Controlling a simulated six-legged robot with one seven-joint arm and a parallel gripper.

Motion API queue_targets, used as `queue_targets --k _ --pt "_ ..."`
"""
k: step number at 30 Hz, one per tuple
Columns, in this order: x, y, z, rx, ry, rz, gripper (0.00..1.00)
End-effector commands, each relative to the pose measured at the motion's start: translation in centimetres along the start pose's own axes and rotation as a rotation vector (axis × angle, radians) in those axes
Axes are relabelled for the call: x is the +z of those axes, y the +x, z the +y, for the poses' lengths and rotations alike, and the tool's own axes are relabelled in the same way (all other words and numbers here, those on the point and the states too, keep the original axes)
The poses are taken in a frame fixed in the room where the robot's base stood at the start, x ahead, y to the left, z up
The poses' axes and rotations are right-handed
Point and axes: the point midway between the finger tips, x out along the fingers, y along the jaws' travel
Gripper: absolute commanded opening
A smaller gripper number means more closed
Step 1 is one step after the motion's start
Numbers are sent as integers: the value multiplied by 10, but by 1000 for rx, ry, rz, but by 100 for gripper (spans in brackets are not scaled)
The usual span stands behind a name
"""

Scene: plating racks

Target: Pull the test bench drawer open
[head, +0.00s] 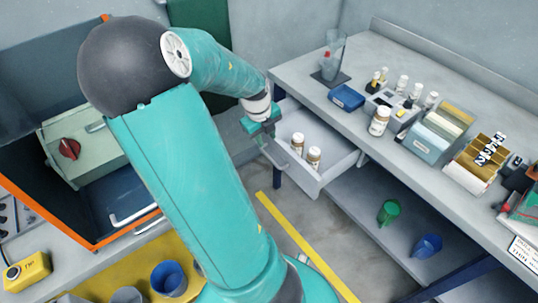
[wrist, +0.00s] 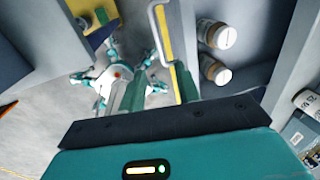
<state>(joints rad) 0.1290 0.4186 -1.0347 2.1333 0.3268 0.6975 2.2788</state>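The test bench drawer (head: 338,164) stands pulled out from under the grey bench top (head: 350,118). Two white-capped brown bottles stand inside it; these bottles (wrist: 215,34) also show in the wrist view. My gripper (head: 262,130) is at the left end of the drawer front, close to its handle (head: 274,154). In the wrist view my gripper's (wrist: 160,90) two green fingers are apart, with floor showing between them. The right finger is beside the handle (wrist: 173,75); whether it touches is unclear.
Bottles, a blue tray (head: 346,97) and file boxes (head: 441,132) crowd the bench top. A green cup (head: 388,212) and a blue cup (head: 427,246) are on the lower shelf. A yellow floor line (head: 300,240) crosses clear floor before the drawer. An orange-edged cabinet (head: 125,232) stands left.

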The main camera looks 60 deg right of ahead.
Motion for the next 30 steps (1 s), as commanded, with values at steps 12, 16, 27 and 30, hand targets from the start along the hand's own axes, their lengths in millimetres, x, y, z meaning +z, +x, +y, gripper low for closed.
queue_targets --k 12,16,27,30 --pt "-1 75 0 0 3 4 33" --pt "0 94 1 -1 2 3 33" --pt "3 109 2 -1 0 0 33" --pt "3 109 2 -1 0 0 33"
